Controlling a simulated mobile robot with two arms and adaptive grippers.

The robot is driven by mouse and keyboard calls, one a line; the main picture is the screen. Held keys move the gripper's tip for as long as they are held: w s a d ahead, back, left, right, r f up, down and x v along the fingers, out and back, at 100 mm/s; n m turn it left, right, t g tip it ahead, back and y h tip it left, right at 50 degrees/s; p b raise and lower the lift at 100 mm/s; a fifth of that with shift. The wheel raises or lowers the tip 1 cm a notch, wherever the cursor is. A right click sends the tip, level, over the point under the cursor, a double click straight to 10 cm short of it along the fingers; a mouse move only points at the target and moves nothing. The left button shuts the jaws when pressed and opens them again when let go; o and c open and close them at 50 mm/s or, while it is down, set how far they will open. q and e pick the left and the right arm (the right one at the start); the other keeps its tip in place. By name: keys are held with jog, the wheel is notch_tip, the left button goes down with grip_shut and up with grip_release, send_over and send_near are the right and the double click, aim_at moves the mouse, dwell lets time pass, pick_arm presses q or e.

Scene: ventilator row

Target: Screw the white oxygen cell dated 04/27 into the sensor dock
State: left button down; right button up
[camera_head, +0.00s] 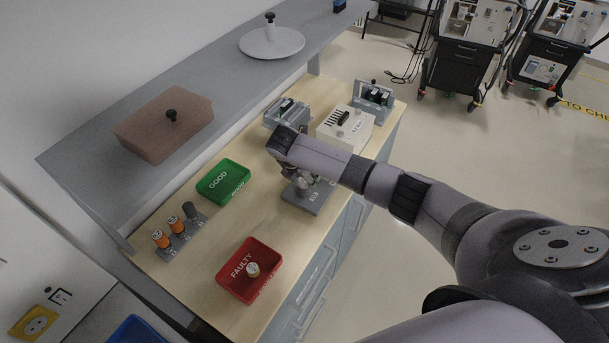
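A grey plate-like fixture (312,203), which looks like the sensor dock, sits near the table's front edge. My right arm reaches in from the right, and my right gripper (301,183) points down over this plate. The wrist and arm hide much of it, so I cannot tell whether its fingers are open or hold a cell. A small whitish cell (252,269) lies in the red FAULTY tray (233,290). Two orange-and-white cells (160,239) and a dark grey piece (190,210) stand in a grey rack (185,237). No date is readable. My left gripper is out of view.
A green GOOD tray (211,197) lies behind the red tray. A white box (345,130) and grey devices (373,94) stand at the table's far end. A grey shelf (225,75) overhangs the back, carrying a brown block (160,130). The tabletop between the trays is clear.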

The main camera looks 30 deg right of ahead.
jog(key=shift+a, duration=0.1)
jog(key=shift+w+n, duration=0.1)
jog(key=shift+n, duration=0.3)
jog(key=n, duration=0.2)
jog(key=n+t+y, duration=0.1)
jog(key=n, duration=0.1)
jog(key=n+y, duration=0.1)
jog(key=n, duration=0.1)
jog(key=shift+d+n+t, duration=0.25)
jog(key=shift+n+t, duration=0.05)
jog(key=shift+t, duration=0.1)
jog(key=shift+a+n+y, duration=0.2)
jog(key=shift+n+y, duration=0.2)
jog(key=shift+n, duration=0.5)
jog(key=c, duration=0.9)
jog(key=m+h, duration=0.1)
jog(key=m, duration=0.2)
jog(key=shift+a+m, duration=0.1)
jog(key=shift+m, duration=0.3)
grip_shut()
jog(key=shift+m+g+h, duration=0.5)
jog(key=shift+m, duration=0.6)
